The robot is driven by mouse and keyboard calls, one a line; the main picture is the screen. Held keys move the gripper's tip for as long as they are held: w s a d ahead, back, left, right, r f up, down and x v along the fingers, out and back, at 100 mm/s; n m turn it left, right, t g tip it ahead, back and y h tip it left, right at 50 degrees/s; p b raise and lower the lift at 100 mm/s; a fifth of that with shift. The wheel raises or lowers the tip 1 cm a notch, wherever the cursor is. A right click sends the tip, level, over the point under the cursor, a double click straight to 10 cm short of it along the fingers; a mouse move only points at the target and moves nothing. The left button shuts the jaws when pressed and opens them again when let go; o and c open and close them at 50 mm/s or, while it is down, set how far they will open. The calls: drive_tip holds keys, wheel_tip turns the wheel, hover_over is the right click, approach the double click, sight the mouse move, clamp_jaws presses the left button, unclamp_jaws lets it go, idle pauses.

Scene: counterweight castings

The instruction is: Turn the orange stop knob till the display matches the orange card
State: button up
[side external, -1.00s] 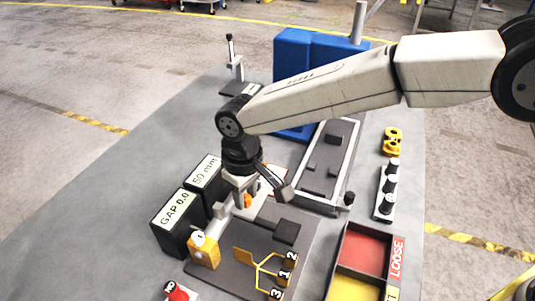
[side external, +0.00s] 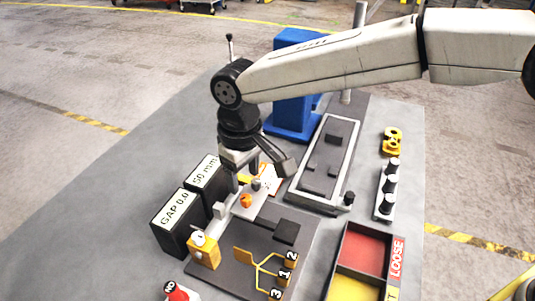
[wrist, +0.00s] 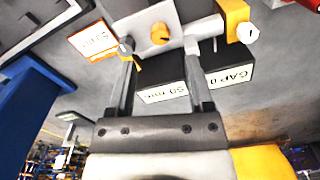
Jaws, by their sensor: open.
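The orange stop knob (side external: 246,201) sits on a pale bar of the fixture, and it also shows in the wrist view (wrist: 160,34). My gripper (side external: 240,184) is open and empty, above and behind the knob in the side view. In the wrist view its fingers (wrist: 160,60) straddle the knob's line, with the knob just past the tips.
An orange block with a white knob (side external: 204,250) ends the bar. A red and yellow bin (side external: 340,238) and a grey framed tray (side external: 350,150) stand right.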

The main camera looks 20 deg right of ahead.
drive_tip(key=shift+r, duration=1.15)
drive_tip(key=shift+w+d, duration=0.1)
drive_tip(key=shift+d, duration=0.2)
drive_tip(key=d+f+m+t, duration=0.1)
drive_tip(key=d+f+m, duration=0.2)
drive_tip(key=d, duration=1.7)
drive_tip(key=s+d+f+m, duration=0.1)
drive_tip(key=s+d+f, duration=0.1)
drive_tip(key=s+d, duration=0.5)
drive_tip(key=s+d+f+m+t, duration=0.1)
drive_tip(key=s+d+f+m, duration=0.1)
drive_tip(key=s+d, duration=0.4)
drive_tip(key=shift+s+d+f+t, duration=0.3)
drive_tip(key=shift+s+d+f, duration=0.15)
drive_tip(key=shift+d, duration=0.6)
drive_tip(key=shift+w, duration=0.15)
